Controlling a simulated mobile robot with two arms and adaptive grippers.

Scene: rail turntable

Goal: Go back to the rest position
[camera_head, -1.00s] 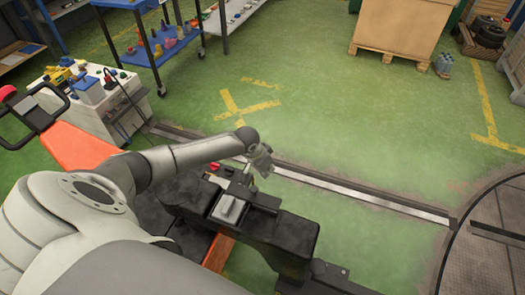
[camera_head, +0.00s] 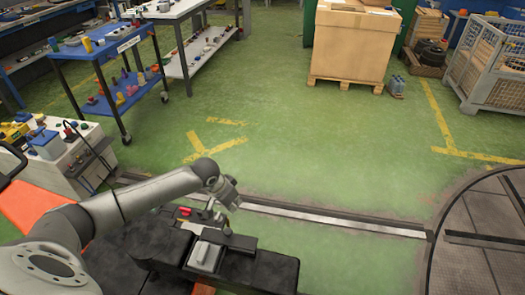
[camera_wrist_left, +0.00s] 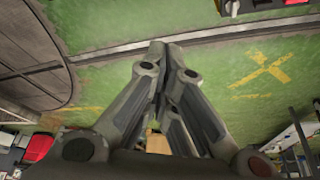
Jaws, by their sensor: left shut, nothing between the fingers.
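My left arm comes in from the lower left in the head view. Its gripper (camera_head: 231,203) hangs over the dark machine body with a grey block on top (camera_head: 205,256). The left wrist view shows the fingers (camera_wrist_left: 160,50) shut together, with nothing between them, above the green floor. My right gripper is in neither view.
A metal rail (camera_head: 330,218) crosses the green floor to the round turntable plate (camera_head: 490,240). A blue cart (camera_head: 100,52) and a white cabinet (camera_head: 75,165) stand left. A wooden crate (camera_head: 350,45) and a wire cage (camera_head: 490,65) stand at the back. The middle floor is clear.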

